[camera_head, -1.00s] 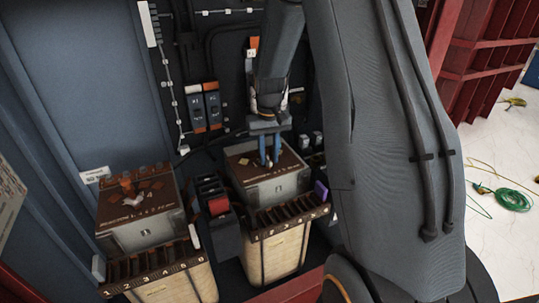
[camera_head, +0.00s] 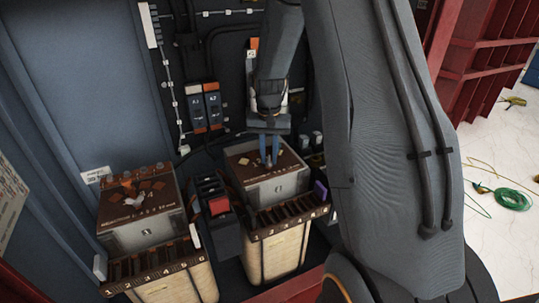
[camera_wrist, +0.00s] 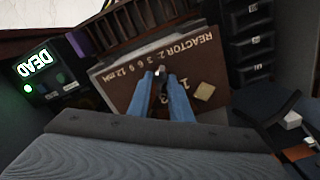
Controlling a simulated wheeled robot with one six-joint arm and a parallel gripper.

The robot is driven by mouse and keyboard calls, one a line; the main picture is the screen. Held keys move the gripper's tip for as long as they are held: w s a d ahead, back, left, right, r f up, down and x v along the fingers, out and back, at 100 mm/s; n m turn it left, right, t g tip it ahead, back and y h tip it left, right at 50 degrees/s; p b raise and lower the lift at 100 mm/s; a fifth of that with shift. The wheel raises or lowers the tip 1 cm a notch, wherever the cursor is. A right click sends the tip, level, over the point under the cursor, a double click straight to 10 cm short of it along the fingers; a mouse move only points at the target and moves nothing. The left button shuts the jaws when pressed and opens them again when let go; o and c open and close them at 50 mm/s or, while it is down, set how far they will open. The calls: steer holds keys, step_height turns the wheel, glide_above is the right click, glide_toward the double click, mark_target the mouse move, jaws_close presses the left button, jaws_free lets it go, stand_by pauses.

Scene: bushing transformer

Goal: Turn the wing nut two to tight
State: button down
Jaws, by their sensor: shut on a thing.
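My gripper (camera_head: 269,160) points down at the brown top plate of the right-hand box (camera_head: 279,187). Its two blue fingers also show in the wrist view (camera_wrist: 161,76). They are shut on a small metallic wing nut (camera_wrist: 160,71), mostly hidden between the fingertips. The plate (camera_wrist: 122,76) there reads "REACTOR" with a row of numbers, upside down. How far the nut is turned cannot be made out. A second box (camera_head: 141,228) on the left carries a pale wing-shaped piece (camera_head: 134,201) on its brown top.
The dark back panel (camera_head: 225,60) with cables is close behind. A green-lit "DEAD" indicator (camera_wrist: 36,68) is at the left in the wrist view.

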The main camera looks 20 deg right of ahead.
mark_target(269, 158)
steer(key=m, duration=0.6)
steer(key=shift+w+m, duration=0.1)
steer(key=shift+m, duration=0.2)
steer(key=m, duration=0.5)
steer(key=shift+r+p, duration=0.1)
steer(key=shift+p, duration=0.25)
steer(key=c, duration=1.9)
jaws_free()
step_height(269, 158, up, 8)
steer(key=shift+f+b, duration=0.1)
steer(key=shift+b, duration=0.8)
